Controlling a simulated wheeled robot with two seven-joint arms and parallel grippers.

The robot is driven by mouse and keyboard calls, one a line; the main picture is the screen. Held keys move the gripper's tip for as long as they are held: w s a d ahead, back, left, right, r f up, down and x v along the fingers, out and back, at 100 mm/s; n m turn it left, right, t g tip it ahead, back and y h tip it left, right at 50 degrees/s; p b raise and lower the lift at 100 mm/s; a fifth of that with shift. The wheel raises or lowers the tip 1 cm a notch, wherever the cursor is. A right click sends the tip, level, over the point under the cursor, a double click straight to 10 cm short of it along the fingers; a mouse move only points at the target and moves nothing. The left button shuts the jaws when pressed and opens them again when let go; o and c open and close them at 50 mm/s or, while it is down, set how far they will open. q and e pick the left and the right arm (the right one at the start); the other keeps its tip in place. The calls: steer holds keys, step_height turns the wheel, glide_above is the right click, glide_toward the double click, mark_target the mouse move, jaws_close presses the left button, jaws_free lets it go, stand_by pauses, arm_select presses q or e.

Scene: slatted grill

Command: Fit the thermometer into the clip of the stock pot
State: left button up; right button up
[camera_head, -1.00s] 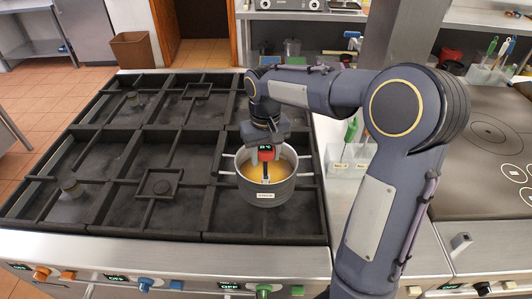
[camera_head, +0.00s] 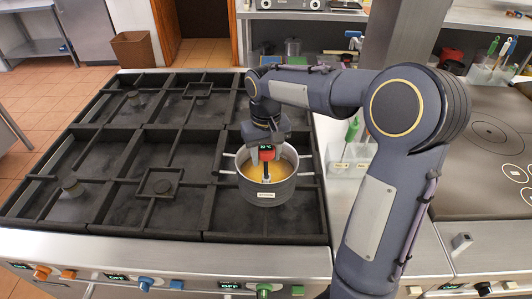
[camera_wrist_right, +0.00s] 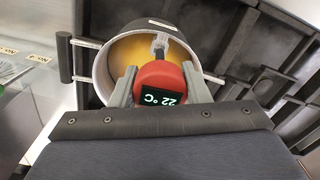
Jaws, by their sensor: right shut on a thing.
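The stock pot (camera_head: 266,190) stands on the right front part of the black grate, with orange-yellow liquid inside and a white label on its front. It also shows in the right wrist view (camera_wrist_right: 101,68). The thermometer (camera_head: 266,153) has a red head with a dark display, which reads 22 °C in the right wrist view (camera_wrist_right: 160,87). My right gripper (camera_wrist_right: 160,90) is shut on the red head, over the pot opening. A pale clip (camera_wrist_right: 160,42) shows just beyond the head at the pot's rim; I cannot tell whether the probe sits in it. My left gripper is not in view.
The black grate (camera_head: 120,165) around the pot is otherwise empty. Clear bins with utensils (camera_head: 348,160) stand on the steel counter right of the grate, close to my right arm. A dark flat cooktop lies at the far right.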

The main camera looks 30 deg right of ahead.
mark_target(266, 175)
steer(key=shift+f+b, duration=2.1)
steer(key=shift+f, duration=0.95)
steer(key=shift+r, duration=0.15)
steer(key=shift+r+p, duration=1.85)
steer(key=shift+r, duration=0.2)
steer(key=shift+r+p, duration=0.4)
steer(key=shift+r, duration=0.6)
